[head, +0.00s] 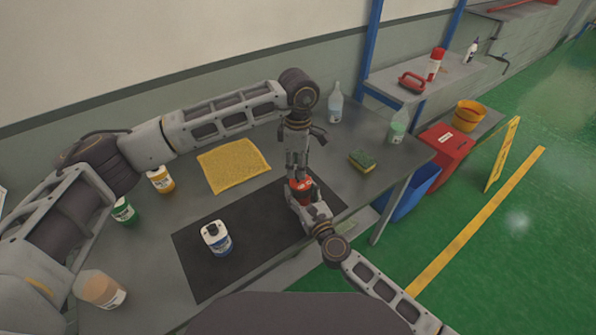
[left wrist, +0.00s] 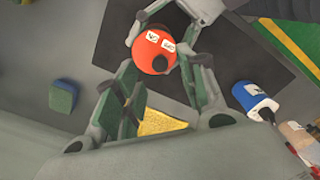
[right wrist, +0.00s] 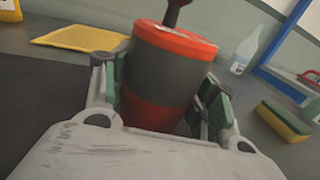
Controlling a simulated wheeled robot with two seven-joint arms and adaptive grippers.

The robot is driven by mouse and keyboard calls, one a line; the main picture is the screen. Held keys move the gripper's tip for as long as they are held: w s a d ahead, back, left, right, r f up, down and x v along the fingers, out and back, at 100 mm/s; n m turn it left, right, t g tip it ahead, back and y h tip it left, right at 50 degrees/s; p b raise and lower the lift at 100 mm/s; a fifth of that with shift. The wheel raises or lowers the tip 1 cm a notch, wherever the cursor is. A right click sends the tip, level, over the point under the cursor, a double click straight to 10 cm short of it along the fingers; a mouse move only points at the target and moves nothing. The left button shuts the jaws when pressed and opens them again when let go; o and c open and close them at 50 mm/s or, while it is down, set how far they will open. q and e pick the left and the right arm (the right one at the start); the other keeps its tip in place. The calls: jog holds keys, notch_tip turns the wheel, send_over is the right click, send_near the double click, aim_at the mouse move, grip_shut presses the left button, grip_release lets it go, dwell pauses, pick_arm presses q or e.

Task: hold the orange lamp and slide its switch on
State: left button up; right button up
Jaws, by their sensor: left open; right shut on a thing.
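The orange lamp (head: 300,184) has a round orange top and a dark grey body with orange bands. It stands roughly upright at the right part of the black mat (head: 243,250). My right gripper (head: 305,197) is shut around its body, which fills the right wrist view (right wrist: 160,75). My left gripper (head: 296,163) is open and points down just above the lamp top. The left wrist view shows the top (left wrist: 148,50) with two white labels and a dark knob, the switch (left wrist: 160,63). I cannot tell whether my left fingers touch the knob.
Several bottles, including an orange one (head: 160,180) and a clear one (head: 335,103), stand around the grey table. The mat's middle is clear.

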pick_arm(q)
jog(key=shift+f, duration=1.65)
grip_shut()
